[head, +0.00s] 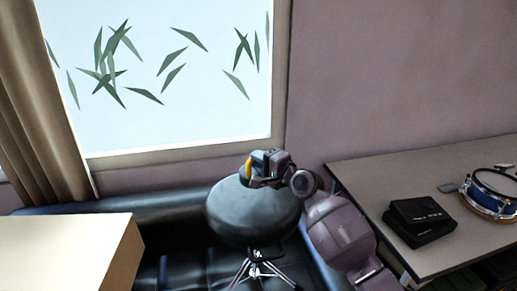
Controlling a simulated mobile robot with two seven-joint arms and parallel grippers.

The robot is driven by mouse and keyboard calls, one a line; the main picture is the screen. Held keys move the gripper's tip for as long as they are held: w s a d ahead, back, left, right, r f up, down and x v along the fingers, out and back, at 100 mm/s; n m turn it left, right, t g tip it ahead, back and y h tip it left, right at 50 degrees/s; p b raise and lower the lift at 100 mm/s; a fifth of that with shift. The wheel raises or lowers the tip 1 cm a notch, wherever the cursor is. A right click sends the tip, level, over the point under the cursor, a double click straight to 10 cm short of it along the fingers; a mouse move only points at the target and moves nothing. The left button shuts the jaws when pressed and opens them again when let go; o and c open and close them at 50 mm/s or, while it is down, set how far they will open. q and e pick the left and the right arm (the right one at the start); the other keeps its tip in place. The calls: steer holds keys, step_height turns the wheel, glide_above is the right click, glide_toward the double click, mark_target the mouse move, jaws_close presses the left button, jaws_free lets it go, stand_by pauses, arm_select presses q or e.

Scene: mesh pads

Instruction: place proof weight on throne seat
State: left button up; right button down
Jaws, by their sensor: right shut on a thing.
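The throne is a round stool with a dark padded seat (252,218) and chrome tripod legs, low in the middle of the head view. My right gripper (262,168) shows over the far part of the seat, its arm coming from the lower right. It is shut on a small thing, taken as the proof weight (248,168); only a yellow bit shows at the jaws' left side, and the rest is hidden. I cannot tell whether the weight touches the seat or is held above it. My left gripper is not in view.
A grey table (400,170) at the right bears a black box (418,220) and a blue-sided drum (490,194). A pale tabletop (65,250) is at the lower left. A black padded bench (175,222) runs behind and around the throne, under a window.

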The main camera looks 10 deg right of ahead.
step_height(320, 180, down, 4)
steer(key=shift+r+b, duration=0.2)
steer(key=shift+b, duration=0.35)
steer(key=shift+f, duration=0.35)
step_height(320, 180, down, 4)
steer(key=shift+f+b, duration=0.1)
steer(key=shift+b, duration=0.9)
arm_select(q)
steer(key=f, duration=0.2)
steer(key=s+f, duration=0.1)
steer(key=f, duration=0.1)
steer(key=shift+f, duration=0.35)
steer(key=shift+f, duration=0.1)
arm_select(e)
steer(key=c, duration=1.1)
jaws_free()
steer(key=shift+f, duration=0.15)
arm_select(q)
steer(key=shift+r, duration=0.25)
